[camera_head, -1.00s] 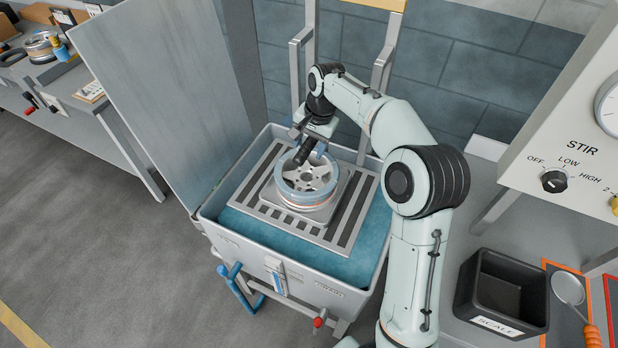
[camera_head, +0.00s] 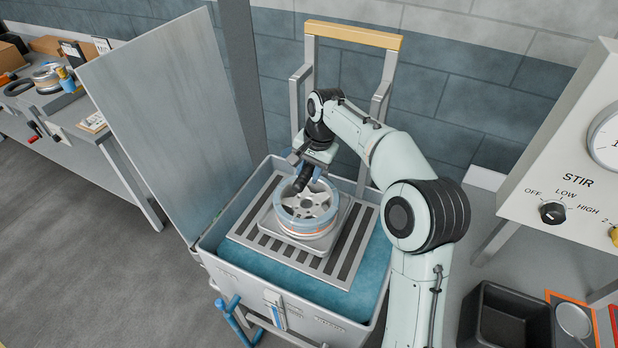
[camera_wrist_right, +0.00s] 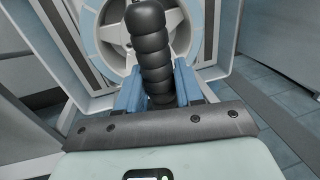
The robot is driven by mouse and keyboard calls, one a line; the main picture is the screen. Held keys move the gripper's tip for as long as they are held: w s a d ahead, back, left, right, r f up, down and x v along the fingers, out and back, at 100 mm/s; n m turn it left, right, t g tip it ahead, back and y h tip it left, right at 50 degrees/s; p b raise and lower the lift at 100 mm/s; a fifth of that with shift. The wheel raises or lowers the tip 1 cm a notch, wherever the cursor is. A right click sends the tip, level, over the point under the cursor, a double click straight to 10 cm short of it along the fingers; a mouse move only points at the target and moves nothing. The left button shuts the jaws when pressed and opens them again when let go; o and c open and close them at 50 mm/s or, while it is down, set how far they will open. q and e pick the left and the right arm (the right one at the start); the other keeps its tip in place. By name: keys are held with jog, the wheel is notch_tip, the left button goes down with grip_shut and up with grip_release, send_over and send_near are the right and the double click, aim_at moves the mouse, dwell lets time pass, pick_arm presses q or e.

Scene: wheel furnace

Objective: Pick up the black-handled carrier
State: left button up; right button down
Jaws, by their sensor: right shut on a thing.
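The carrier's ribbed black handle (camera_head: 304,179) stands up at the back of a wheel (camera_head: 307,203) in the head view. The wheel has a silver spoked hub and a pale blue rim, and sits on the carrier's square grey base (camera_head: 290,238). My right gripper (camera_wrist_right: 158,88) is shut on the black handle, which fills the right wrist view between its blue fingers. In the head view the right gripper (camera_head: 307,172) reaches the handle from behind. The carrier is over a slotted grate (camera_head: 262,232); any gap beneath it cannot be told. My left gripper is out of view.
A grey tank (camera_head: 240,274) with blue liquid surrounds the grate. A large grey panel (camera_head: 165,120) stands at its left, and a frame with a wooden bar (camera_head: 352,35) rises behind. The STIR control panel (camera_head: 570,170) and a black bin (camera_head: 505,315) are at the right.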

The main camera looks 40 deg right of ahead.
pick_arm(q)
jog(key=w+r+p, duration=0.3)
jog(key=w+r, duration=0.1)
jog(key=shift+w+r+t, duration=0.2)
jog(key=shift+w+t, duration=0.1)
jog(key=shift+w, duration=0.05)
pick_arm(e)
notch_tip(320, 180, up, 18)
jog(key=shift+f, duration=0.15)
jog(key=shift+w, duration=0.1)
dwell(1.1)
